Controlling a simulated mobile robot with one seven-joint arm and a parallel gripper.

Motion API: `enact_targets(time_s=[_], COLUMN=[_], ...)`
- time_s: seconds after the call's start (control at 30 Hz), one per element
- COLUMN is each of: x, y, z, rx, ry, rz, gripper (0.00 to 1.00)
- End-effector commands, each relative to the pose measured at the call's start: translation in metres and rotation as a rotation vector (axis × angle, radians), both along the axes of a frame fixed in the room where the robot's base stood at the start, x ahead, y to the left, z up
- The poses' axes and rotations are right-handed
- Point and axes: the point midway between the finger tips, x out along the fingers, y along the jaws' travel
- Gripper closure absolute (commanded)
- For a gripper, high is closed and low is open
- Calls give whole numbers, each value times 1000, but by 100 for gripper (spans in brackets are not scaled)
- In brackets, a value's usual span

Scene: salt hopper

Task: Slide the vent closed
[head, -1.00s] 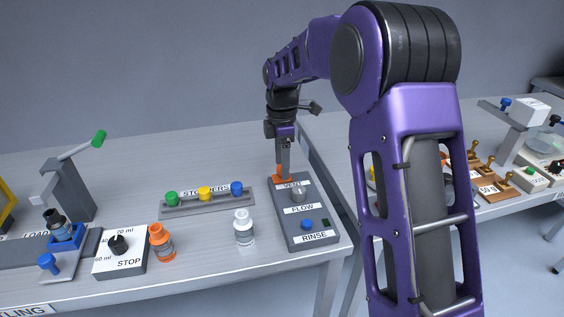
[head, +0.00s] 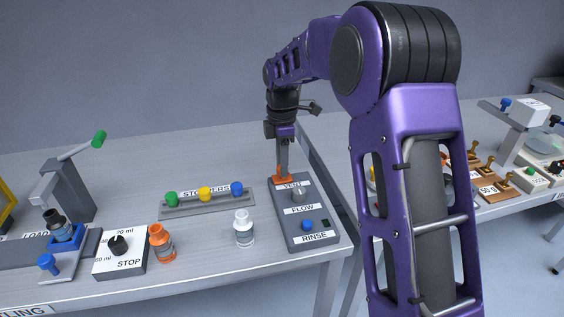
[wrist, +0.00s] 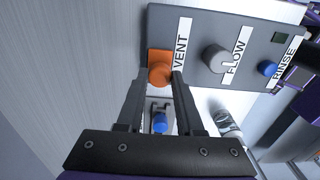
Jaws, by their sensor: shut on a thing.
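The vent is an orange slider at the far left corner of a grey control panel (head: 319,236), beside the VENT label. In the wrist view the orange vent slider (wrist: 160,68) has a round knob between my fingertips. My gripper (head: 281,174) points down at the slider from above, and its fingers are shut on the knob. In the wrist view my gripper (wrist: 159,80) has one finger on each side of the knob. In the head view the fingers hide part of the slider.
The panel also carries a grey FLOW knob (wrist: 215,58) and a blue RINSE button (head: 306,225). A white bottle (head: 244,229), an orange bottle (head: 161,243) and a stopper rack (head: 207,203) stand to the left. Bare table lies behind the panel.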

Motion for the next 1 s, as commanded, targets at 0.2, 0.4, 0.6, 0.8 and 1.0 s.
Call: enact_targets(time_s=[0.2, 0.4, 0.6, 0.8, 1.0], x=[0, 0, 0, 4, 10], y=[0, 0, 0, -23, -51], z=[0, 0, 0, 4, 2], rx=[0, 0, 0, -1, 0], ry=[1, 1, 1, 3, 2], rz=[0, 0, 0, -6, -1], gripper=[100, 100, 100, 100, 100])
